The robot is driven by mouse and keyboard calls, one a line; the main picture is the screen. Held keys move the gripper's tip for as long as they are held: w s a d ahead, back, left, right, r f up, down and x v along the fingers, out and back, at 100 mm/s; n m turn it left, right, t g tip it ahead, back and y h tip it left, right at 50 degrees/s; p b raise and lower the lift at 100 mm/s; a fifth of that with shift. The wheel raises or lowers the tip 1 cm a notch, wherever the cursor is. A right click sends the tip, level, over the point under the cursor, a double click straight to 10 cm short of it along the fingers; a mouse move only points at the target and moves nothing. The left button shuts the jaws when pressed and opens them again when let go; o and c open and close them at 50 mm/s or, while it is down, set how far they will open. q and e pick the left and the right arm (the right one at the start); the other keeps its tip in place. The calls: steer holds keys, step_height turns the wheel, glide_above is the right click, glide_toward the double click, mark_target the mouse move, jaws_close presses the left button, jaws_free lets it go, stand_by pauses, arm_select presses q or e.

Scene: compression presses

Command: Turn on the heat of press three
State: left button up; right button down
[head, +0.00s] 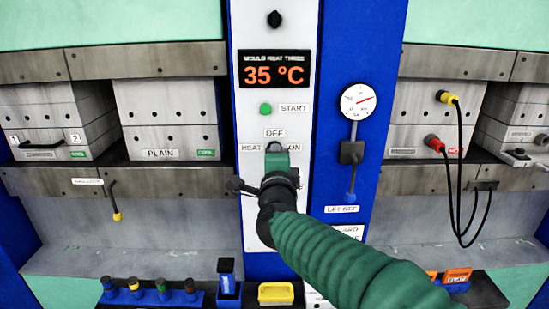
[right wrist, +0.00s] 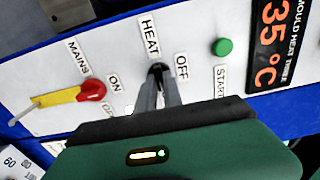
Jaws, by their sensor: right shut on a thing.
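The control panel (head: 305,50) of press three has a display (head: 275,69) reading "MOULD HEAT THREE" and 35 °C. The dark heat switch (right wrist: 157,69) sits between the HEAT, OFF and ON labels in the right wrist view. My right gripper (right wrist: 160,84) is shut on this switch, its two grey fingers close together around it. In the head view my right gripper (head: 277,150) covers most of the switch, and I cannot tell which label it points at. My left gripper is not in view.
A green start button (right wrist: 222,47) is beside the heat switch. A red mains switch (right wrist: 92,90) with a yellow handle is on the other side. A dial gauge (head: 358,101) and valve (head: 352,152) stand right of the panel. A yellow tray (head: 276,292) is below.

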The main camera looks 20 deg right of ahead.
steer(key=shift+f, duration=0.35)
steer(key=c, duration=1.6)
jaws_free()
steer(key=shift+c, duration=0.2)
steer(key=shift+o, duration=0.8)
steer(key=shift+d+r, duration=0.1)
steer(key=shift+r, duration=0.05)
steer(key=p+v, duration=0.5)
steer(key=v, duration=1.1)
steer(key=shift+s, duration=0.4)
